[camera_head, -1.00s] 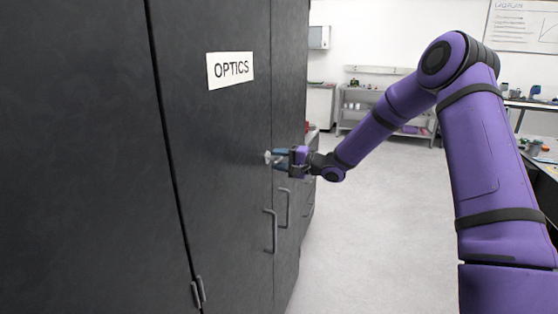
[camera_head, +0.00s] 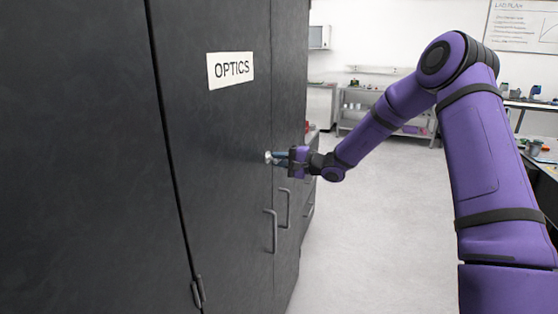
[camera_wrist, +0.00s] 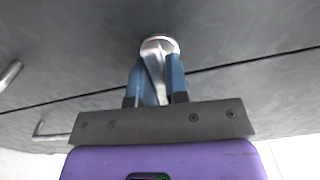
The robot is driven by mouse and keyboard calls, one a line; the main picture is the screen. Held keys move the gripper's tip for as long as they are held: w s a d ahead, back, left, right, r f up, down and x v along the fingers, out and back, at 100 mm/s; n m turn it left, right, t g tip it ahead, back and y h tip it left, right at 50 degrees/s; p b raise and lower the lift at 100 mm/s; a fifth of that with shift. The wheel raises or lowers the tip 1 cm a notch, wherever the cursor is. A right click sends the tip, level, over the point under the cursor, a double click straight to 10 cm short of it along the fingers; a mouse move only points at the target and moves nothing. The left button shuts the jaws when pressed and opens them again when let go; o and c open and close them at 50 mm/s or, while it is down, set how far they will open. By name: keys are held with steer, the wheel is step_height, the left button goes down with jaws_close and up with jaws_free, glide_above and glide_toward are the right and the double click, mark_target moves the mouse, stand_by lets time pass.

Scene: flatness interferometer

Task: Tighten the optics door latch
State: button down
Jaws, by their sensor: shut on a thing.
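The optics door (camera_head: 225,150) is a dark cabinet door with a white "OPTICS" label (camera_head: 231,69). Its latch (camera_head: 268,157) is a small silver piece near the door's right edge. In the wrist view the latch (camera_wrist: 160,47) has a round base on the dark panel and a lever reaching between my fingers. My gripper (camera_head: 276,158) is at the latch, its blue fingers on both sides of the lever. In the wrist view my gripper (camera_wrist: 157,82) is shut on the lever, whose end is partly hidden by the gripper body.
Bar handles (camera_head: 271,231) stand out from the cabinet below the latch. A dark seam (camera_wrist: 225,66) runs beside the latch in the wrist view. Grey shelving (camera_head: 365,105) stands at the back wall, and a bench (camera_head: 543,155) is at the far right. The floor (camera_head: 385,220) between is clear.

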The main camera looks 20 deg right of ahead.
steer(key=m, duration=1.2)
steer(key=shift+m, duration=1.9)
steer(key=c, duration=1.1)
jaws_free()
steer(key=shift+c, duration=0.2)
steer(key=v, duration=1)
steer(key=shift+s+d, duration=0.25)
steer(key=shift+d, duration=0.05)
